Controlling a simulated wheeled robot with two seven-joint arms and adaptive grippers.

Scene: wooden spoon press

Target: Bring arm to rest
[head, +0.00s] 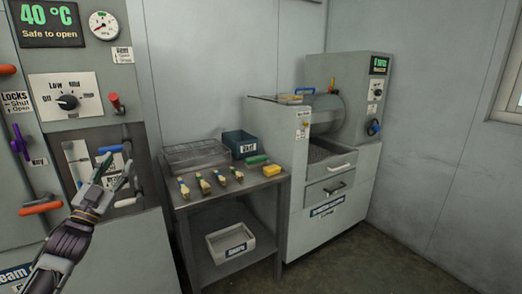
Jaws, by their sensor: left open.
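My left gripper (112,170) is at the lower left, its arm coming in from the bottom left corner. Its fingers point up, spread apart, with nothing seen between them. It is in front of the grey press cabinet (85,130), overlapping a recessed panel with blue, dark and white-tipped handles. I cannot tell if the fingers touch any handle. The cabinet's display (46,22) reads 40 °C, "Safe to open". My right gripper is not in view.
A metal table (222,200) holds a wire basket (195,155), a dark blue bin (240,143), several brush-like tools and a yellow block (272,170). A white bin (230,243) sits on its lower shelf. A grey drum machine (345,80) stands right. Floor at right is clear.

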